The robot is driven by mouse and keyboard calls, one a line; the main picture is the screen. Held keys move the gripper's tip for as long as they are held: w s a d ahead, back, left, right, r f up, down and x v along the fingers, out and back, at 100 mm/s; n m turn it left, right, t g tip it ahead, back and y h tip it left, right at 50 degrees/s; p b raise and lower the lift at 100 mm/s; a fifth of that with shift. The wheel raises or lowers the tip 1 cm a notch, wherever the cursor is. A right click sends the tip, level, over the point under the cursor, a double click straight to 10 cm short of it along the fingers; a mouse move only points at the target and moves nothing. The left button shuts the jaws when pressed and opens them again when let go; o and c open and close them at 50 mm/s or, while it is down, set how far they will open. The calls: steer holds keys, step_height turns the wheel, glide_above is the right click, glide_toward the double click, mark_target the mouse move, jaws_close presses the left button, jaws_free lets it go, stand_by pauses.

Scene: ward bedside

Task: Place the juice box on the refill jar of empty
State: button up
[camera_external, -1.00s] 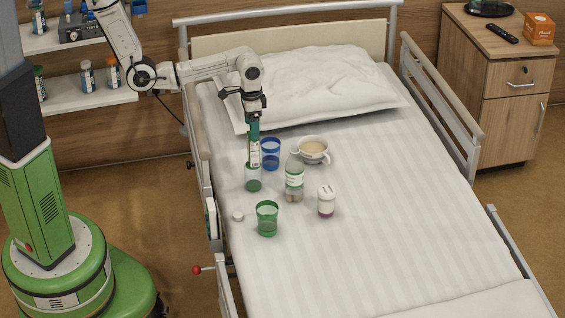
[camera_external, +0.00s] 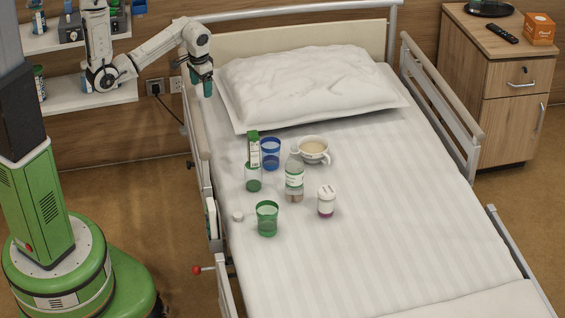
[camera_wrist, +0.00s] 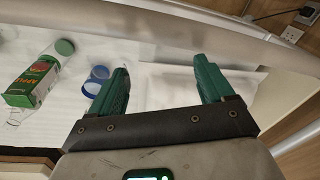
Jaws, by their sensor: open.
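The green and white juice box (camera_external: 254,152) stands upright on the refill jar (camera_external: 253,178), a clear jar with green in its lower part, on the bed. The juice box also shows at the left of the wrist view (camera_wrist: 34,84), with its printed face visible. My gripper (camera_external: 202,93) is up and left of it, beside the pillow near the head-end rail, well apart from the box. In the wrist view its two green fingers (camera_wrist: 164,80) are spread with nothing between them.
A blue cup (camera_external: 271,154), a clear bottle (camera_external: 294,178), a green cup (camera_external: 267,219), a purple-based pill bottle (camera_external: 326,201) and a two-handled mug (camera_external: 313,151) stand close around. A small white cap (camera_external: 238,216) lies at left. The right side of the bed is clear.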

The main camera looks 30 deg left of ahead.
steer(key=s+a+r+n+h, duration=0.1)
steer(key=s+a+r+n, duration=0.2)
steer(key=s+a, duration=0.4)
steer(key=shift+s+a+n, duration=0.3)
steer(key=shift+s+n, duration=0.1)
steer(key=shift+s, duration=0.75)
